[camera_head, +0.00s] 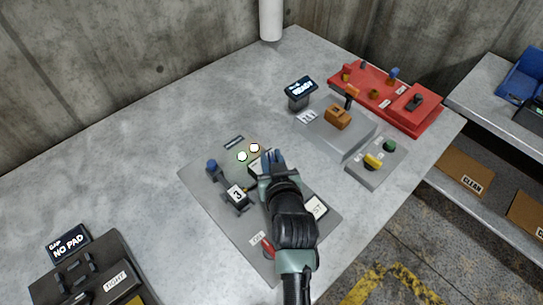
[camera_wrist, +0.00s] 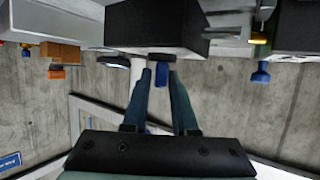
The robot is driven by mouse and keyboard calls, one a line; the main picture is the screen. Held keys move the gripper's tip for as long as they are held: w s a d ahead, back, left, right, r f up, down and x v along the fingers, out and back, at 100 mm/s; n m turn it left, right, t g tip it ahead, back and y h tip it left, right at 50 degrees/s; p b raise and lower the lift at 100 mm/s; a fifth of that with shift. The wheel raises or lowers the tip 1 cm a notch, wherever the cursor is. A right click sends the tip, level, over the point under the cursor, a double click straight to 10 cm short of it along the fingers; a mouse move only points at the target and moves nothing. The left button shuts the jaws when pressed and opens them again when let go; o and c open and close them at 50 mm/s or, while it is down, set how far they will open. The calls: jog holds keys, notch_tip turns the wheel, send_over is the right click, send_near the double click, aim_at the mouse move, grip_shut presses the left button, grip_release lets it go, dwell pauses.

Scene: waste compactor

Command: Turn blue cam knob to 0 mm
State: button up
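A blue knob (camera_wrist: 161,74) shows between my gripper's fingers in the wrist view, by a dark box (camera_wrist: 155,28). My gripper (camera_wrist: 161,85) has one finger on each side of it; whether they touch it or are a little apart I cannot tell. In the head view my gripper (camera_head: 272,160) is over the grey panel (camera_head: 205,185) and largely hides the knob and box. Another blue knob (camera_head: 212,164) stands at the panel's left side; a blue knob also shows at right in the wrist view (camera_wrist: 261,74). The knob's setting is not readable.
A display reading 3 (camera_head: 237,195) stands left of my gripper. Lit round lamps (camera_head: 242,156) and a red control (camera_head: 267,247) are on the panel. A READY display (camera_head: 300,88), orange block (camera_head: 338,117) and red unit (camera_head: 412,115) stand at right. The back-left table is clear.

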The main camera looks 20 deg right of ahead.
grip_shut()
jog(key=shift+a+r+m+h+p, duration=0.1)
jog(key=shift+m+h+p, duration=0.45)
jog(key=shift+m+h, duration=0.15)
jog(key=shift+f+m+g+h+b, duration=0.2)
jog(key=shift+m+g+h+b, duration=0.2)
jog(key=shift+m+h, duration=0.4)
jog(key=m+h+b, duration=0.1)
jog(key=b, duration=0.1)
jog(key=m+g+h+b, duration=0.1)
jog(key=b, duration=0.1)
jog(key=m+g+h+b, duration=0.1)
jog(key=shift+w+f+b, duration=0.15)
jog(key=shift+f+b, duration=0.1)
jog(key=shift+b, duration=0.15)
jog(key=m+g+h+b, duration=0.2)
jog(key=m+b, duration=0.1)
jog(key=m+g+h+b, duration=0.1)
jog(key=g+b, duration=0.1)
jog(key=shift+r+m, duration=0.25)
jog(key=shift+m, duration=0.05)
jog(key=shift+m+g+h+b, duration=0.3)
jog(key=shift+m+g+b, duration=0.2)
jog(key=shift+g+b, duration=0.2)
jog(key=shift+r, duration=0.1)
